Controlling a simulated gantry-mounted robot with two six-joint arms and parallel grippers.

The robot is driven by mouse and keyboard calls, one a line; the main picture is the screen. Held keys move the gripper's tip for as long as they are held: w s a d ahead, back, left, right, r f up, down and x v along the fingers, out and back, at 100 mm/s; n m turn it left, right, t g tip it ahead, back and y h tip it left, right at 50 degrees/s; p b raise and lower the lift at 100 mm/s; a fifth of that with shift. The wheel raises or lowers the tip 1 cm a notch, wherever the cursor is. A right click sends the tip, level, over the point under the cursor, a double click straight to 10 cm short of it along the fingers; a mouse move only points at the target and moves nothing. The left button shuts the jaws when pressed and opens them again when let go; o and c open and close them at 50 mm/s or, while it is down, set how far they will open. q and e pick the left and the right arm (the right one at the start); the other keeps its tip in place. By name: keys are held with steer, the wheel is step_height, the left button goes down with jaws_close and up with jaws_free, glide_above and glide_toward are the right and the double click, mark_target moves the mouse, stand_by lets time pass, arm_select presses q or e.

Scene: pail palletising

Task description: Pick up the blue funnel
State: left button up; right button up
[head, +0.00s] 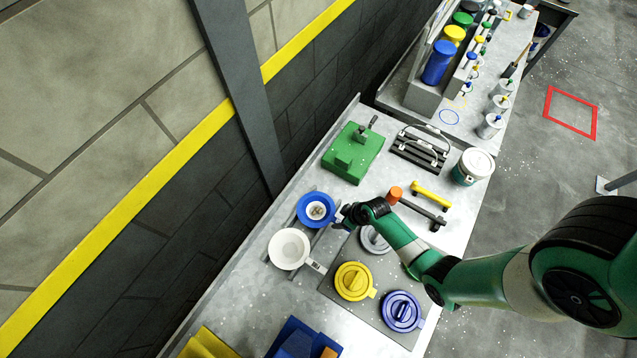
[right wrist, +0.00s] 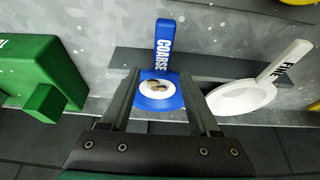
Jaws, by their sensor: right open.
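The blue funnel (head: 304,205) rests on the workbench, with a pale inside. In the right wrist view the blue funnel (right wrist: 163,45) shows a flat handle marked COARSE pointing up the picture. My right gripper (head: 343,214) is beside the funnel's right side in the head view. In the right wrist view the open right gripper (right wrist: 158,76) has one finger on each side of the funnel. I see no grip on it, and cannot tell whether the fingers touch it. My left gripper is not in view.
A white funnel (head: 289,249) marked FINE lies close beside the blue one. A green block fixture (head: 352,152) stands behind. Yellow (head: 354,281) and purple-blue (head: 401,311) lids lie on a dark mat nearer the front. The wall runs along the bench's left side.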

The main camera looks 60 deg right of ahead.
mark_target(337, 221)
steer(key=b+x, duration=0.2)
steer(key=x, duration=0.2)
steer(key=shift+s+f, duration=0.15)
steer(key=shift+f, duration=0.05)
steer(key=shift+w+f, duration=0.25)
steer(key=shift+f, duration=0.15)
steer(key=shift+r, duration=0.1)
jaws_close()
